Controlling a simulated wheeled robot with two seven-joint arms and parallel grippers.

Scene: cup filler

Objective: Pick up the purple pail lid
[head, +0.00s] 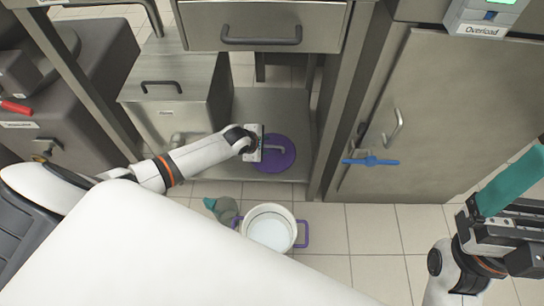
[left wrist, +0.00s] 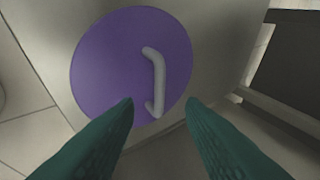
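The purple pail lid (head: 276,154) is a flat round disc with a grey bar handle (head: 274,148). It lies on the low metal shelf under the drawer in the head view. In the left wrist view the lid (left wrist: 105,65) and its handle (left wrist: 155,80) show in full. My left gripper (left wrist: 160,112) is open, with its green fingers spread on either side below the handle; the handle's lower end lies between the fingertips, and I cannot tell whether they touch the lid. My right gripper (head: 508,185) is at the right edge; its green finger shows, but its opening is unclear.
A white pail (head: 270,228) with purple side handles stands open on the tiled floor in front of the shelf. A metal box (head: 178,90) stands left of the lid. A cabinet door (head: 430,110) with a blue valve handle (head: 370,161) is to the right. A drawer (head: 262,25) hangs above.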

